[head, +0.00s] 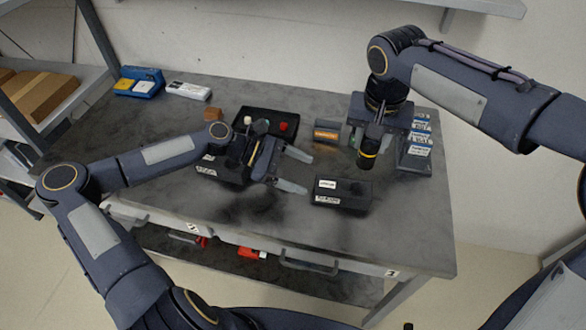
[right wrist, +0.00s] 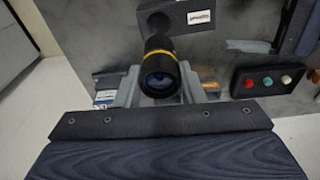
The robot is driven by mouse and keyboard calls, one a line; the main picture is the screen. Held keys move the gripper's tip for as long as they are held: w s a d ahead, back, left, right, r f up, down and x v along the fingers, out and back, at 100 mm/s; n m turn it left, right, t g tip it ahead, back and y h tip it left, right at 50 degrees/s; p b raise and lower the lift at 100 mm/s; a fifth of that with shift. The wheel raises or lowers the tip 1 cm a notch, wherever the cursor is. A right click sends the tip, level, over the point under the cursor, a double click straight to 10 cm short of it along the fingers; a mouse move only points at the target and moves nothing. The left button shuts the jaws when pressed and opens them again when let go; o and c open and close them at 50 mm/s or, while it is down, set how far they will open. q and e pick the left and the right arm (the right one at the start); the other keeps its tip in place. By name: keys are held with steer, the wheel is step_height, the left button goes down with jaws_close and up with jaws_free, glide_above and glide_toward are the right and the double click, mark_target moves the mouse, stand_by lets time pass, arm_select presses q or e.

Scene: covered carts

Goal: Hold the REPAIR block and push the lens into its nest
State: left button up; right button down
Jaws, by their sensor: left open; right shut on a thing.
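My right gripper (head: 372,138) is shut on the lens (head: 366,157), a black cylinder with a yellow ring; its glass end faces the camera in the right wrist view (right wrist: 160,72). A dark block (head: 356,187) with white labels lies on the table in front of the lens; the labels are too small to read. The right wrist view shows a round recess in this block (right wrist: 175,28). The lens appears apart from the block. My left gripper (head: 304,172) is open and empty, its fingers pointing towards the block from the left. Another labelled dark block (head: 205,172) is partly hidden behind the left gripper.
A black tray (head: 245,112) with red, green and white knobs stands at the back. An orange-fronted box (head: 327,132) and a grey labelled rack (head: 414,158) flank the right gripper. A blue-yellow box (head: 138,82) is at the far left. The front right tabletop is clear.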

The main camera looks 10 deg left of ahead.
mark_target(329, 184)
arm_select(q)
steer(key=x, duration=1)
steer(key=shift+d+f, duration=0.2)
steer(key=shift+d, duration=0.05)
steer(key=c, duration=1.1)
